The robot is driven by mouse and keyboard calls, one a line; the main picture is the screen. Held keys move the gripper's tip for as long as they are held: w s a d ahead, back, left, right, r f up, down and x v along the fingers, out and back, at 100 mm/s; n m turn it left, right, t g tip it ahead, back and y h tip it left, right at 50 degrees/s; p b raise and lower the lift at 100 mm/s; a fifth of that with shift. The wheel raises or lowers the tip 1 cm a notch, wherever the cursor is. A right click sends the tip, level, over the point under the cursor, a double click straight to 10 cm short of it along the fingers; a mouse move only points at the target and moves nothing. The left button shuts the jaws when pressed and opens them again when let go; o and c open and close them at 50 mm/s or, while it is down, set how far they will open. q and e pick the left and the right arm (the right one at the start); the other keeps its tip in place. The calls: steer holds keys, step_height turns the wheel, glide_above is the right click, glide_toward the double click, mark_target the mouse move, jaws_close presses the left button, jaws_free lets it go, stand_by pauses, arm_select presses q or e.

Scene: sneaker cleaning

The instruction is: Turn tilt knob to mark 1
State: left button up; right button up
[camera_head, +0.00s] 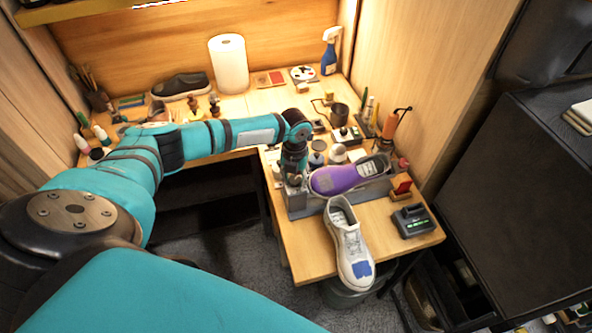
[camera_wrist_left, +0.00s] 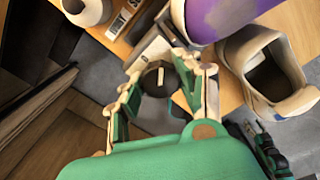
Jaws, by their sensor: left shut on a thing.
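The tilt knob (camera_wrist_left: 154,80) is a round black knob with a pale pointer line, on the side of a grey fixture (camera_wrist_left: 153,47). My left gripper (camera_wrist_left: 160,72) has its fingers around the knob, one on each side, and is shut on it. In the head view my left gripper (camera_head: 294,180) points down at the left end of the grey fixture, and the knob is hidden there. A purple shoe (camera_head: 335,179) lies on the fixture. It also shows in the left wrist view (camera_wrist_left: 218,14). I cannot read any mark around the knob.
A white sneaker (camera_head: 347,238) lies close in front of the fixture, near the wooden table's (camera_head: 306,250) front edge. A dark device (camera_head: 411,221) sits to its right. Bottles and tools stand behind the fixture. A paper roll (camera_head: 228,63) stands at the back.

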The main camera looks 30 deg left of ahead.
arm_select(q)
steer(key=shift+m+b, duration=0.3)
steer(key=shift+m, duration=1.2)
steer(key=shift+m+b, duration=0.5)
steer(key=shift+m, duration=1.5)
steer(key=o, duration=0.9)
